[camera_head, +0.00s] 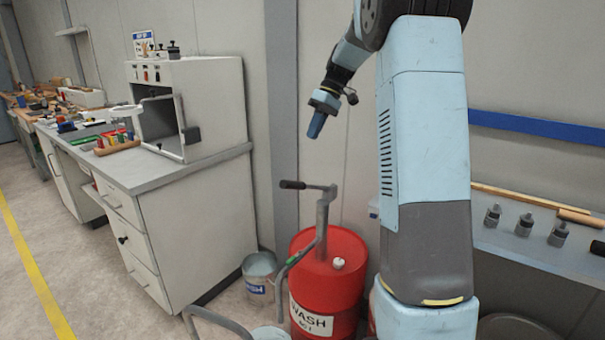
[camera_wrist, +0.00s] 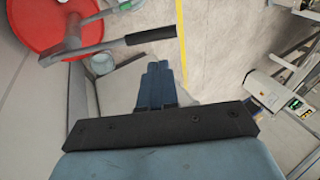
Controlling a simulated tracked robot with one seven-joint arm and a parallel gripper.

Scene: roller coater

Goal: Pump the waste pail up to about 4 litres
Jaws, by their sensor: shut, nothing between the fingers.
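A red drum (camera_head: 344,263) with a WASH label stands by the wall, and its top shows in the wrist view (camera_wrist: 32,28). A grey hand pump (camera_head: 321,228) rises from it, with a crank ending in a dark grip (camera_head: 292,184). The grip also shows in the wrist view (camera_wrist: 152,35). A spout tube (camera_head: 290,268) slopes down left from the pump. A pail (camera_head: 270,333) is cut off at the bottom edge; its label and level are hidden. Another pail (camera_head: 258,278), labelled WASH, stands left of the drum. My gripper (camera_head: 314,130) is shut and empty, above the crank and apart from it.
A grey workbench (camera_head: 180,172) with drawers and a box cabinet (camera_head: 215,100) stands left of the drum. A curved grey rail (camera_head: 208,316) is at the bottom. A shelf (camera_head: 540,245) with several small fittings is at right. Open floor lies at left, beside a yellow line (camera_head: 38,275).

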